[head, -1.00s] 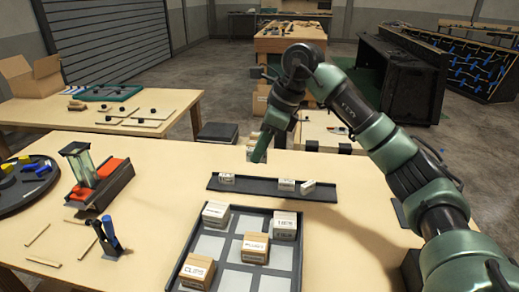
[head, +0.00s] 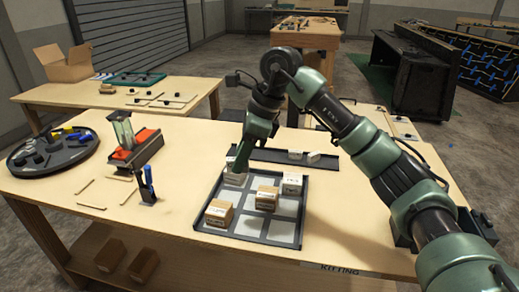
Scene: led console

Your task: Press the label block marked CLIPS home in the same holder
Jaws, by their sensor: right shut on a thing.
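The dark label holder (head: 272,155) lies across the table behind the kitting tray. Two small white label blocks, one in the middle (head: 295,154) and one farther right (head: 313,157), sit in it; the right one looks tilted. Their print is too small to read. I cannot tell whether that block is seated. My left gripper is not in view.
The dark tray (head: 240,237) in front holds several labelled boxes, including a front-left box (head: 218,213) and a middle box (head: 266,197). A pen holder (head: 148,190), a red-and-black fixture (head: 135,150) and a round tray (head: 55,155) stand left.

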